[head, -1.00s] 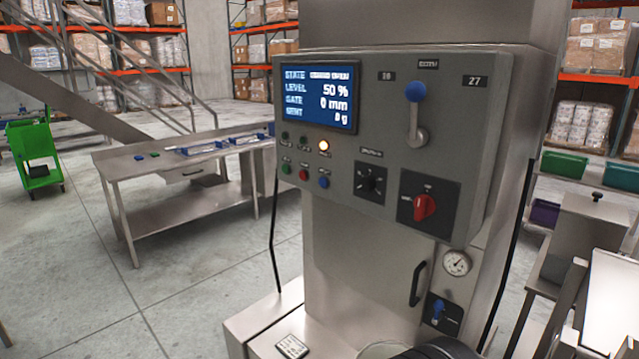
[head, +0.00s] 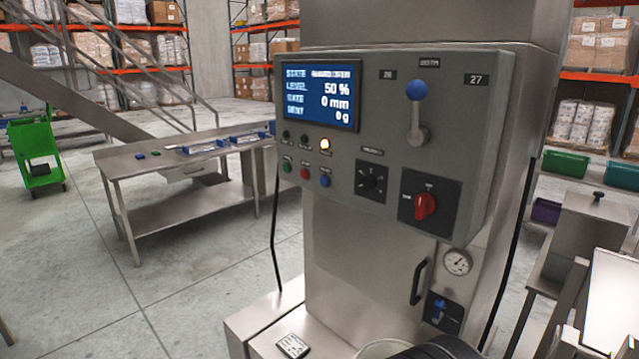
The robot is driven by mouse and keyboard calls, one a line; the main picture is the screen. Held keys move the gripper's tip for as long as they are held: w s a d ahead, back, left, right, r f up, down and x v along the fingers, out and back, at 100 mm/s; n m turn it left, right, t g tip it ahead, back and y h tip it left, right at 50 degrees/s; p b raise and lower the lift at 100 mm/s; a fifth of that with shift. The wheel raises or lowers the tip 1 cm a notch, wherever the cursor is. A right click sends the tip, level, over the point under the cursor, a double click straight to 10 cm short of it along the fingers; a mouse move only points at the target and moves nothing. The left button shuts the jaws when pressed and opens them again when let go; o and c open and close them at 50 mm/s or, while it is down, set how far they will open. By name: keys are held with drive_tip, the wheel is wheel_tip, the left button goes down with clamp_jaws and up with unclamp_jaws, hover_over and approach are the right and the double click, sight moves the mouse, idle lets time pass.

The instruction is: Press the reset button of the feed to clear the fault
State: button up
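The feed's grey control panel (head: 450,110) fills the middle of the head view. Its blue screen (head: 320,97) reads level 50 %, 0 mm and 0 g; the state line is too blurred to read. My gripper is not identifiable in view.
The panel also carries a blue-knobbed lever (head: 416,92), a black dial (head: 371,182) and a red rotary switch (head: 425,206). A steel table (head: 130,167) stands at left, with a green cart (head: 37,152) beyond. Open floor lies in front of the table.

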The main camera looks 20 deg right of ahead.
clamp_jaws()
idle(1.3)
